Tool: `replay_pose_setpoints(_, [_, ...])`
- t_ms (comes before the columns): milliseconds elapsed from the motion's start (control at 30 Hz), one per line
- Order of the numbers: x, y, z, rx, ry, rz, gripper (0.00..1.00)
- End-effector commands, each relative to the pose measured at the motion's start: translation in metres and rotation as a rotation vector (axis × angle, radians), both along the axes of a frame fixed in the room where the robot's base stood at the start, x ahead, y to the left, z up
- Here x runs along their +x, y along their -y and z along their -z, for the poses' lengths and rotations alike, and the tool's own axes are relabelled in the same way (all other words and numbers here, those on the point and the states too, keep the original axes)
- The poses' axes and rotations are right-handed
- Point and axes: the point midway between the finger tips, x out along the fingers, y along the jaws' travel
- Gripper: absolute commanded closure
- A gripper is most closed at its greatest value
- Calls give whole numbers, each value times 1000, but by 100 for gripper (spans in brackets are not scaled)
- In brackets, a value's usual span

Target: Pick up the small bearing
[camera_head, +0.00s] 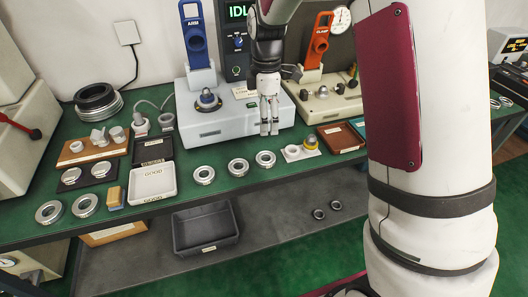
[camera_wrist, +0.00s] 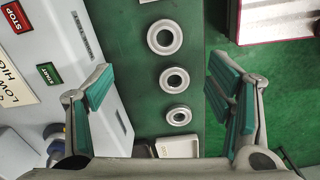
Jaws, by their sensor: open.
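Three metal bearing rings lie in a row on the green bench top in the head view: a left ring (camera_head: 204,175), a middle ring (camera_head: 238,167) and a right ring (camera_head: 265,159). In the wrist view three rings (camera_wrist: 187,79) line up between the fingers, looking smaller toward the bottom. My gripper (camera_head: 269,130) points down in front of the white machine, above the bench. In the wrist view its teal-padded fingers (camera_wrist: 163,95) are wide apart and empty.
The white machine (camera_head: 210,128) stands behind the row. A GOOD tray (camera_head: 152,184) is to the left. More rings (camera_head: 85,206) lie far left. Two small rings (camera_head: 319,214) are on the lower shelf.

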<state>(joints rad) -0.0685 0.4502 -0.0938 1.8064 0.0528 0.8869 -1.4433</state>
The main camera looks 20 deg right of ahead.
Motion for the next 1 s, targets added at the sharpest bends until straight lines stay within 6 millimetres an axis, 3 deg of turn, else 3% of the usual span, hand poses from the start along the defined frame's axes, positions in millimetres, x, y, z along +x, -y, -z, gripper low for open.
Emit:
replay_pose_setpoints(400, [-1, 0, 71, 0, -3, 0, 26])
replay_pose_setpoints(667, [-3, 0, 88, -1, -2, 1, 26])
replay_pose_setpoints(1000, [-9, -1, 131, -1, -2, 1, 26])
